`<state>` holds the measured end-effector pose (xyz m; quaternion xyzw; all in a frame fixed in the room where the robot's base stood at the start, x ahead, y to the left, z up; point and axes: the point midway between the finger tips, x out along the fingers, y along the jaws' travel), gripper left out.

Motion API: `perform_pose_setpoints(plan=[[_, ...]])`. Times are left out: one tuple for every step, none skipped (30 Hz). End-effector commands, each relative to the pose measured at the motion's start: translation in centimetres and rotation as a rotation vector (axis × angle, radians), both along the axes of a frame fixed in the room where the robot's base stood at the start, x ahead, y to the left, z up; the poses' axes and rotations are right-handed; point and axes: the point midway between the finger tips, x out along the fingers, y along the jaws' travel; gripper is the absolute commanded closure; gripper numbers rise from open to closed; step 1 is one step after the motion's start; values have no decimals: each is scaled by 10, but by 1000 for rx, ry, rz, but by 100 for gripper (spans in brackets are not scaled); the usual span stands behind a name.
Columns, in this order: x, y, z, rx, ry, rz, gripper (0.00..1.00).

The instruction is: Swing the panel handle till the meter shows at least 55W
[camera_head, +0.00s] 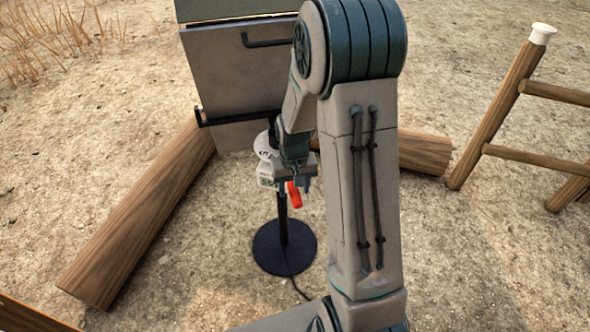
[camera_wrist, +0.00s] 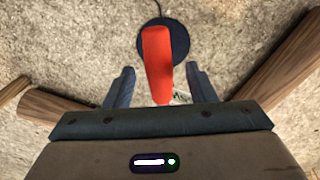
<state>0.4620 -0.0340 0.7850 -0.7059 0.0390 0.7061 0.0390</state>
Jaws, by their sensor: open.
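A red handle (camera_head: 294,195) shows just below my gripper (camera_head: 292,182) in the head view. In the wrist view the red handle (camera_wrist: 157,62) stands between the two fingers of my open gripper (camera_wrist: 159,78), with a gap on each side. A pale, round, meter-like face (camera_head: 263,146) is partly hidden behind my wrist, and its reading is too small to tell. A black stand with a round base (camera_head: 285,248) is below the handle. A large grey panel (camera_head: 232,75) with dark bars is behind, partly covered by my arm.
A wooden log (camera_head: 140,220) lies to the left, and another (camera_head: 424,152) lies to the right behind my arm. A wooden frame (camera_head: 500,100) stands at the far right. A thin cable (camera_head: 298,288) runs from the base. The sandy ground between is mostly clear.

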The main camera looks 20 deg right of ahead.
Motion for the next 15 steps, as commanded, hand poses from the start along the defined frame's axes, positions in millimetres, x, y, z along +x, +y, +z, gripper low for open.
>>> perform_pose_setpoints(plan=[[1,0,9,-1,-5,0,50],[1,0,15,-1,-6,-1,50],[1,0,23,-1,-6,-1,50],[1,0,30,-1,-7,-1,50],[1,0,37,-1,-7,-1,50],[1,0,46,-1,-7,-1,50],[1,0,53,-1,-8,-1,50],[1,0,60,-1,-7,-1,50],[1,0,70,-1,-8,-1,50],[1,0,77,-1,-8,-1,50],[0,0,83,-1,-6,-1,50],[1,0,91,-1,-6,-1,50],[0,0,96,-1,-6,-1,50],[0,0,101,-1,-6,-1,50],[0,0,108,-1,-5,-1,50]])
